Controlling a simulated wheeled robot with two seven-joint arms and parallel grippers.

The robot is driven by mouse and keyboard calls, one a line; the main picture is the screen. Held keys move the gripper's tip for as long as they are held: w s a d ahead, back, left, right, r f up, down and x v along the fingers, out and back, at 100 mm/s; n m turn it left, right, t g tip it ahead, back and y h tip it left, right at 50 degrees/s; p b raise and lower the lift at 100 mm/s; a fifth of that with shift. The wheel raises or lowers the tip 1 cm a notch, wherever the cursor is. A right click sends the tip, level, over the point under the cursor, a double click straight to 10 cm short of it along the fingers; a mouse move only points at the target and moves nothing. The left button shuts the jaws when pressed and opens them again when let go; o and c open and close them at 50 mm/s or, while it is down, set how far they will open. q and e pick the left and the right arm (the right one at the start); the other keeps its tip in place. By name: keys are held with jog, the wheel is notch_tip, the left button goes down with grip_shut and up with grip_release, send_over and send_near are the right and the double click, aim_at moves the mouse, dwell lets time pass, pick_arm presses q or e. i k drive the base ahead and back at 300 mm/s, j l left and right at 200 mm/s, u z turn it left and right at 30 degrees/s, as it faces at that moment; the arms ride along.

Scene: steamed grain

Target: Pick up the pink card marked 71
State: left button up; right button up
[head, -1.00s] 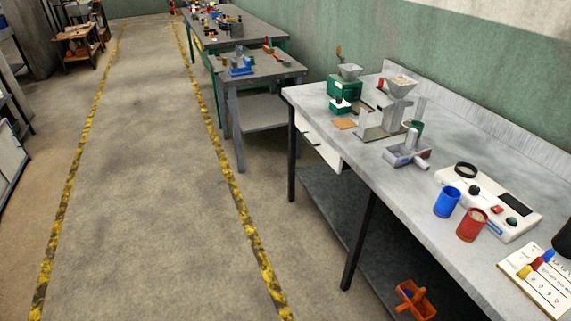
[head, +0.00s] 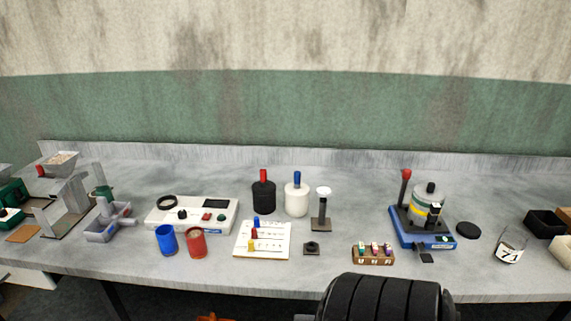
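No pink card shows in the head view. The number 71 is on a white label (head: 508,256) on the front of a clear, glass-like container (head: 513,238) at the right of the grey bench (head: 350,282). I cannot tell whether a card is inside or behind it. Neither of my grippers is in view.
A blue-based device with a red-knobbed lever (head: 408,240), a black disc (head: 467,230) and black bins (head: 545,223) stand around the container. A small rack (head: 373,255), bottles (head: 297,200), cups (head: 196,243) and a white console (head: 190,213) stand leftward. A black ribbed shape covers the bottom centre.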

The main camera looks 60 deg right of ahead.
aim_at(375, 249)
jog(key=k+j+z, duration=0.3)
jog(key=k+j, duration=0.15)
jog(key=z, duration=2.95)
jog(key=l, duration=0.1)
